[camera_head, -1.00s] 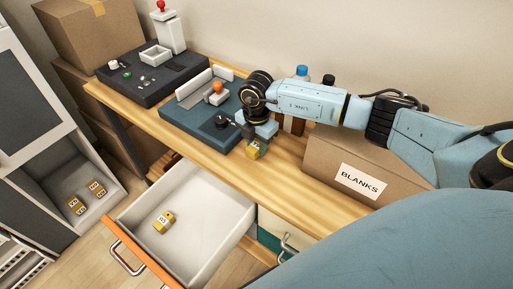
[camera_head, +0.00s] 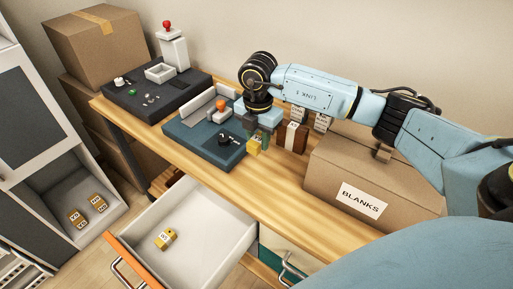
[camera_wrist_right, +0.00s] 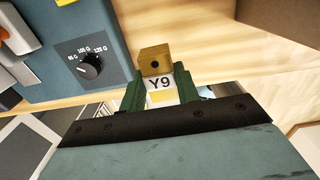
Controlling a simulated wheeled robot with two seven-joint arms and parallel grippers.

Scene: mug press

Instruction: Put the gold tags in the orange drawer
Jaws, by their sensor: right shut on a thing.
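My right gripper (camera_head: 260,138) is shut on a gold tag (camera_head: 255,146), held above the workbench beside the front right corner of the blue scale-like device. In the right wrist view, the tag (camera_wrist_right: 155,60) reads "Y9" and sits between the green fingers (camera_wrist_right: 158,88). The orange drawer (camera_head: 205,205) is pulled open at the lower middle, below and left of this gripper. Another gold tag (camera_head: 166,239) lies on the drawer's floor. Gold tags also lie in the grey bin at the left, one nearer (camera_head: 77,219) and one farther (camera_head: 98,202). My left gripper is out of view.
The blue device (camera_head: 190,130) and a dark station (camera_head: 150,97) with a red-topped white post stand on the workbench (camera_head: 285,190). A "BLANKS" carton (camera_head: 325,183) and brown labelled bottles (camera_head: 293,136) stand to the right. The bench front between gripper and drawer is clear.

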